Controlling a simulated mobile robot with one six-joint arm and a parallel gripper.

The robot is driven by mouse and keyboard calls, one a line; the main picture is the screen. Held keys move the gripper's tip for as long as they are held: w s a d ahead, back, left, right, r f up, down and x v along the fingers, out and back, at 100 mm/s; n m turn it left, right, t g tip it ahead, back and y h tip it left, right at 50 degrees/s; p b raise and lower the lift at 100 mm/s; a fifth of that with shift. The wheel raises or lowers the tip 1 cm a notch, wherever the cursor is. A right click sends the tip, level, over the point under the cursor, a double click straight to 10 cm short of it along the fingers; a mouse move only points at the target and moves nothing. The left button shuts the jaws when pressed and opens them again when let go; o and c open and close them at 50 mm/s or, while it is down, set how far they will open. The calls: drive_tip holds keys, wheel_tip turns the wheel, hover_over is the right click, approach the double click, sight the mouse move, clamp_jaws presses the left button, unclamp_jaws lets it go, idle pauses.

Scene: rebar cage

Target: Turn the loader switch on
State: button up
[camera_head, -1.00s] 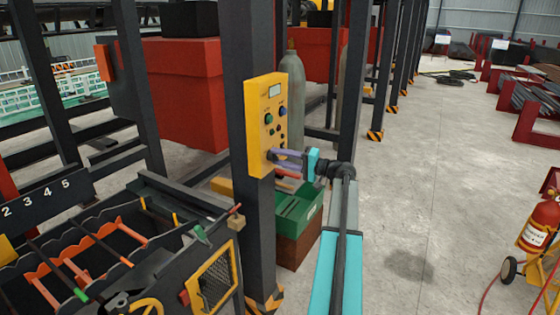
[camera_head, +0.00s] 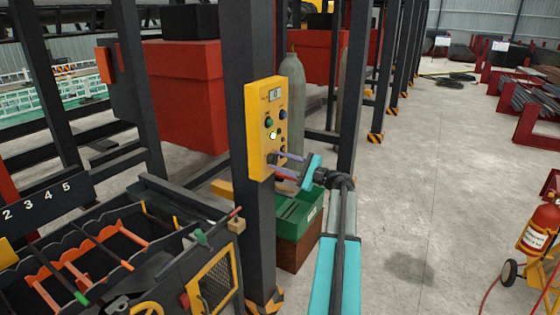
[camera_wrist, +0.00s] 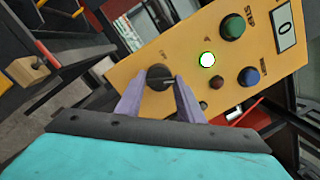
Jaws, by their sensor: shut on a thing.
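The yellow control panel (camera_head: 258,140) is fixed to a dark post. It also fills much of the wrist view (camera_wrist: 115,75). Its black rotary loader switch (camera_wrist: 158,74) is at the panel's lower end. My gripper (camera_head: 277,162) reaches it from the right, its purple fingers either side of the knob. The wrist view shows my gripper (camera_wrist: 158,84) shut on the knob, rolled relative to the panel. A lamp (camera_wrist: 207,59) glows white, and the display (camera_wrist: 285,26) reads 0. The knob is mostly hidden by my fingers in the head view.
Green (camera_wrist: 232,26) and blue (camera_wrist: 249,77) buttons and a small red one (camera_wrist: 217,81) sit on the same panel. A grey gas cylinder (camera_head: 292,100) stands behind it. A green box (camera_head: 298,215) is below my gripper.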

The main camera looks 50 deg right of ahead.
drive_tip(key=shift+s+a+f+m+h+p, duration=0.1)
drive_tip(key=shift+m+p, duration=0.1)
drive_tip(key=shift+m, duration=0.4)
drive_tip(key=shift+w+a+f+m+h+p, duration=0.1)
drive_tip(key=shift+m+p, duration=0.05)
drive_tip(key=shift+m, duration=0.45)
drive_tip(key=shift+s+f+m+h+p, duration=0.1)
drive_tip(key=shift+m+p, duration=0.1)
drive_tip(key=shift+m, duration=0.4)
drive_tip(key=o, duration=1)
drive_tip(key=shift+r, duration=0.15)
